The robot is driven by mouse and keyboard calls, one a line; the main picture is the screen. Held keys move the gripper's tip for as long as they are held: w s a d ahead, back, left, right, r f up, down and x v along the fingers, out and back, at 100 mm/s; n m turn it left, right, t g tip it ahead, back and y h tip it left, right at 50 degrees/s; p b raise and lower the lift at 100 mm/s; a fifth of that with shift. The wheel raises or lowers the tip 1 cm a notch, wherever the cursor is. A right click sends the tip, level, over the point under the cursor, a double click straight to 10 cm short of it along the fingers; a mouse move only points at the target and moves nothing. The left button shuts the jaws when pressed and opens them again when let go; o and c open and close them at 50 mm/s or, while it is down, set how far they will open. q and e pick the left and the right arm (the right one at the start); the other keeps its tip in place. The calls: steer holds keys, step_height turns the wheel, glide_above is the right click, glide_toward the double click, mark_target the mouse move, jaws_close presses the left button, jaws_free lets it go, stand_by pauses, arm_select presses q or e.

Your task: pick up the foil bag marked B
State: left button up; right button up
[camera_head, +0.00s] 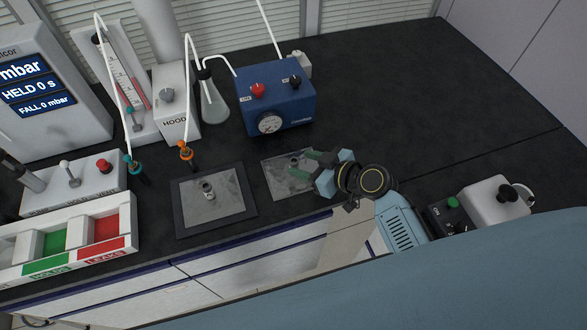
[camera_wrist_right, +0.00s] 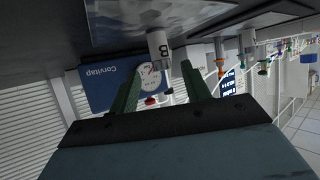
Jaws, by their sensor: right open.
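A flat grey foil bag (camera_head: 276,182) lies on the black bench, a small fitting standing up from it. In the wrist view the foil (camera_wrist_right: 120,12) shows at the top, and its pale cylindrical fitting (camera_wrist_right: 154,38) carries the letter B. My right gripper (camera_head: 305,165) has two green fingers, open and empty, over this bag's right side. In the wrist view the fitting appears in line with the gap between the fingertips (camera_wrist_right: 160,66); I cannot tell whether it is between them. The gripper partly hides the bag in the head view. My left gripper is out of view.
A second foil bag (camera_head: 222,207) with a fitting lies on a dark plate to the left. A blue pump box (camera_head: 262,105) with a gauge stands behind. A flask (camera_head: 214,106) and hoses are at back left, a sorting tray (camera_head: 125,240) at front left. The bench at back right is clear.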

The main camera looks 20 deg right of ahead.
mark_target(296, 163)
steer(key=shift+x, duration=2.95)
steer(key=shift+s+a+f, duration=0.1)
steer(key=shift+c, duration=0.5)
jaws_close()
